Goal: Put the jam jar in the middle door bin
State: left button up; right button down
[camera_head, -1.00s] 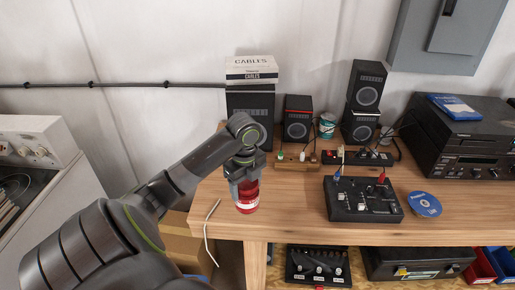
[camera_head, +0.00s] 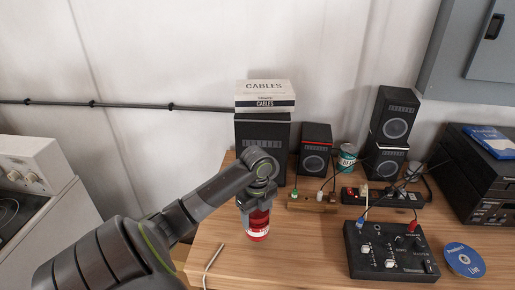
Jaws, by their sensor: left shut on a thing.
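A red jar with a white label (camera_head: 257,230), which looks like the jam jar, is held upright in my left gripper (camera_head: 256,207). The gripper points down and is shut around the jar's upper part, hiding its top. The jar is over the left part of the wooden table; I cannot tell whether its base touches the wood. No door bin is in view. My right gripper is not in view.
The wooden table (camera_head: 310,255) carries a black mixer (camera_head: 388,250), a blue disc (camera_head: 464,260), black speakers (camera_head: 316,150) and a power strip (camera_head: 382,197). A white cable (camera_head: 212,265) lies near the left edge. A white stove (camera_head: 35,170) stands at left.

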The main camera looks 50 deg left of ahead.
pick_arm(q)
jog(key=shift+f+p, duration=0.35)
jog(key=shift+f, duration=1.55)
jog(key=o, duration=1.5)
jog(key=shift+s+f, duration=0.1)
jog(key=shift+f, duration=0.05)
